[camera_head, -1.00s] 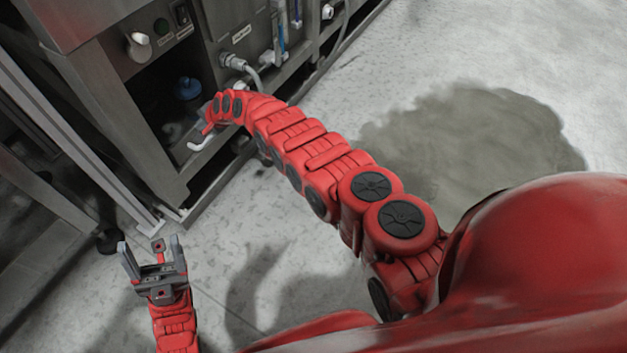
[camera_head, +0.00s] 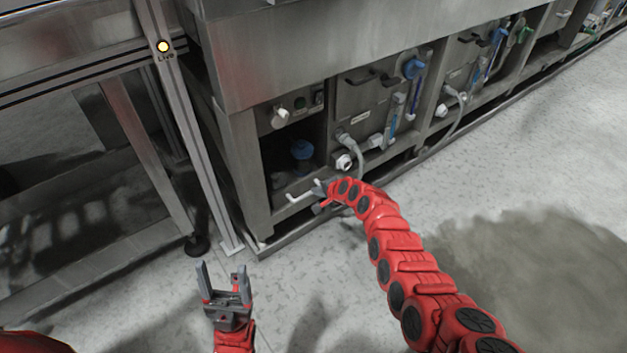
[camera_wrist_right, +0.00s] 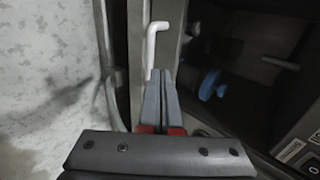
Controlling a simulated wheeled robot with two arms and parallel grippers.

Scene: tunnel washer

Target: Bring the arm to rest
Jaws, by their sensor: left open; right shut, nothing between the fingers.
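My left gripper (camera_head: 222,290) is open and empty, held over the floor at the lower left of the head view. My right arm reaches in from the lower right to the front of the washer. My right gripper (camera_head: 322,187) is at the low open compartment, small and partly hidden by its own arm in the head view. In the right wrist view its fingers (camera_wrist_right: 162,85) are together with nothing between them. A white bent handle (camera_wrist_right: 152,45) is just beyond the fingertips; it also shows in the head view (camera_head: 303,192). I cannot tell if the fingers touch it.
The steel washer (camera_head: 290,60) runs along the back. Its compartment holds a blue-topped part (camera_head: 302,149). A white knob (camera_head: 281,116), hoses and valves are on the front. A metal frame (camera_head: 185,125) stands at left. A wet patch (camera_head: 530,270) covers floor at right.

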